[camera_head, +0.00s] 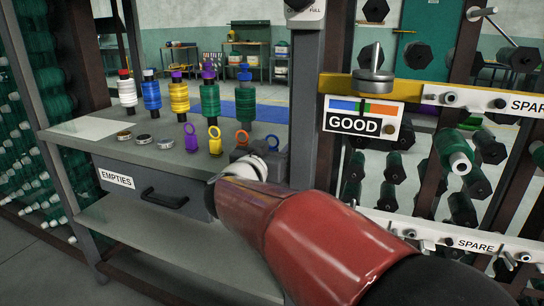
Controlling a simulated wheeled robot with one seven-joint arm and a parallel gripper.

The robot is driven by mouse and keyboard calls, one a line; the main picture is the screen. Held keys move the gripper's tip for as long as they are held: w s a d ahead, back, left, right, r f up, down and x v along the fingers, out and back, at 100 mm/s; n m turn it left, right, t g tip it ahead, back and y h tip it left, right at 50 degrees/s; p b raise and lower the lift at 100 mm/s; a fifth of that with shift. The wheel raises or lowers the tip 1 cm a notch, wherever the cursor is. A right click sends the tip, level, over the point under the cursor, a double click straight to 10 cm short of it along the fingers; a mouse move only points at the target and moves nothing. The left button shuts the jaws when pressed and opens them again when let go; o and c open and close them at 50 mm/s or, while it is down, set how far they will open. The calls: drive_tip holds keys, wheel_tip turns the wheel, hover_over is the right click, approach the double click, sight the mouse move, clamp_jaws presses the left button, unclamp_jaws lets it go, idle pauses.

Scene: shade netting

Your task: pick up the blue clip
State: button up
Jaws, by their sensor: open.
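The blue clip (272,140) stands at the right end of a row of ring-topped clips on the grey workbench. Its ring shows, but its lower part is hidden behind my gripper. My gripper (247,155) is at the bench's front right, in front of the blue and orange clips as seen here. It is open; its fingers are partly hidden by my own wrist, so I cannot tell how far it is from the clip.
The orange (242,137), yellow (214,140) and purple (190,138) clips stand to the left. Several coloured-thread spools (179,98) stand behind. Small metal rings (144,139) lie at left. A drawer marked EMPTIES (160,194) is below. A GOOD sign (353,124) and spool rack are right.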

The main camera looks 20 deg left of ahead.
drive_tip(key=c, duration=1.1)
drive_tip(key=shift+o, duration=0.2)
drive_tip(key=shift+r, duration=0.1)
drive_tip(key=shift+r, duration=0.25)
wheel_tip(320, 180, up, 3)
drive_tip(key=shift+r+p, duration=0.2)
drive_tip(key=shift+p, duration=0.4)
drive_tip(key=s+a, duration=0.1)
drive_tip(key=s, duration=1.7)
drive_tip(key=shift+a+f+b, duration=0.15)
drive_tip(key=shift+f+b, duration=0.15)
